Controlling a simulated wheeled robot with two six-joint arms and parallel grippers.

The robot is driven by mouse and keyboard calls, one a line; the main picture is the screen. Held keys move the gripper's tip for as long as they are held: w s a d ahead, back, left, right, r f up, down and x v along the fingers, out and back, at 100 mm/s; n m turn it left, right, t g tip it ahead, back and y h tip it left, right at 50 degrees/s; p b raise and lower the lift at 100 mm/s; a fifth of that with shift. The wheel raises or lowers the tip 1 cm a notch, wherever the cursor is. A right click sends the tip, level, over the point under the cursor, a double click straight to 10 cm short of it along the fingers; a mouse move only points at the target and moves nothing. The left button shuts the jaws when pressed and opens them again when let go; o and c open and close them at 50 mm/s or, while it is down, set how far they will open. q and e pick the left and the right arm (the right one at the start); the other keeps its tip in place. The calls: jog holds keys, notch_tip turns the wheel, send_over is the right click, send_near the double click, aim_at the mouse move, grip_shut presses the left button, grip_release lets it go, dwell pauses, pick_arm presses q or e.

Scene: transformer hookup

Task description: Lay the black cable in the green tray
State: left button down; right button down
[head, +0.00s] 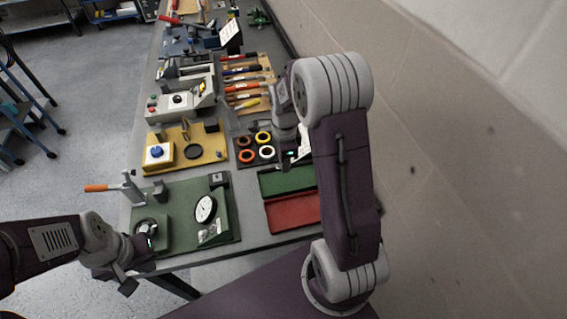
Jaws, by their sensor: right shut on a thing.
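The green tray (288,181) lies at the right side of the bench, beside the wall, and looks empty where it shows. My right gripper (291,156) points down just behind the green tray, at the right edge of a dark mat with coloured rings. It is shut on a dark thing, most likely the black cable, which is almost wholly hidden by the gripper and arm. My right forearm covers the right end of the tray. My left gripper (138,268) is low at the front left corner of the bench, and its finger gap is not clear.
A red tray (291,213) lies in front of the green one. The dark mat (240,141) holds several coloured rings. A green board (182,191) with a dial and orange-handled clamp stands at left. Tools and a yellow board (215,143) fill the bench behind. A wall borders the right.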

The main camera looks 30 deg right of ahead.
aim_at(284, 181)
jog(key=shift+a+r, duration=0.1)
notch_tip(284, 181, down, 7)
jog(key=b, duration=0.4)
jog(key=shift+r, duration=0.15)
jog(key=shift+p, duration=0.3)
jog(key=shift+f, duration=0.2)
dwell(0.6)
jog(key=c, duration=1.3)
grip_release()
jog(key=shift+c, duration=0.2)
